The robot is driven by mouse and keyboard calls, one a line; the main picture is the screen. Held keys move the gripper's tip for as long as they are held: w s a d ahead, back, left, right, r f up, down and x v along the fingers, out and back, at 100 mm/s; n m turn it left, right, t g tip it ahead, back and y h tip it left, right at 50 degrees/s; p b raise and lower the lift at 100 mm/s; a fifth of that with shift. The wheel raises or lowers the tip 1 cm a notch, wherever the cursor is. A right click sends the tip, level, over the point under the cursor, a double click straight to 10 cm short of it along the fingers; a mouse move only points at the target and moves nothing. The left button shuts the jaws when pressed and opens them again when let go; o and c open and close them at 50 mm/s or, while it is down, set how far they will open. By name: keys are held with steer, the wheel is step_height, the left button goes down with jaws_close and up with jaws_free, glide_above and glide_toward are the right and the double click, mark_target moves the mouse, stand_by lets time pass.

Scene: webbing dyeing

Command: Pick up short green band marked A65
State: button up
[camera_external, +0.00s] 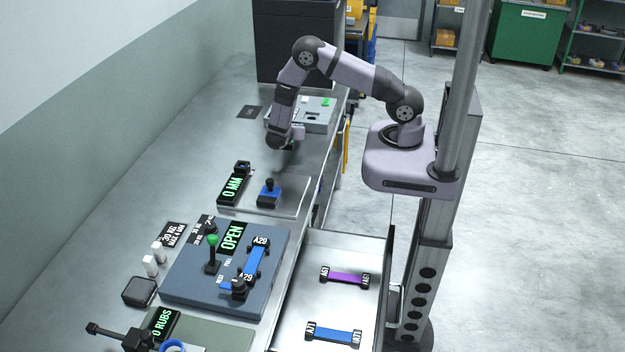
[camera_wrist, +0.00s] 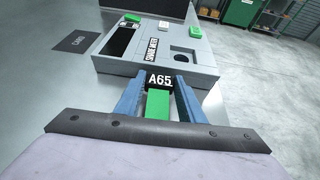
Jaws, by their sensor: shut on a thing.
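The short green band (camera_wrist: 158,105) with its black end tag marked A65 (camera_wrist: 159,80) is between the two blue fingers of my gripper (camera_wrist: 160,88) in the wrist view. My gripper is shut on it. The band's other end is hidden by the gripper body. In the external view my gripper (camera_external: 288,143) hangs over the bench, in front of a grey box, and the band cannot be made out there.
The grey box (camera_wrist: 190,60) has a dark slot, a round hole, and green and white blocks. A black card (camera_wrist: 76,42) lies beside it. The blue plate (camera_external: 190,277) holds a blue band marked A29 (camera_external: 256,262). The open drawer (camera_external: 310,300) holds purple (camera_external: 345,278) and blue (camera_external: 333,335) bands.

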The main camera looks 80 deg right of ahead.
steer(key=shift+r+b, duration=0.7)
steer(key=shift+r, duration=2.65)
steer(key=shift+c, duration=0.2)
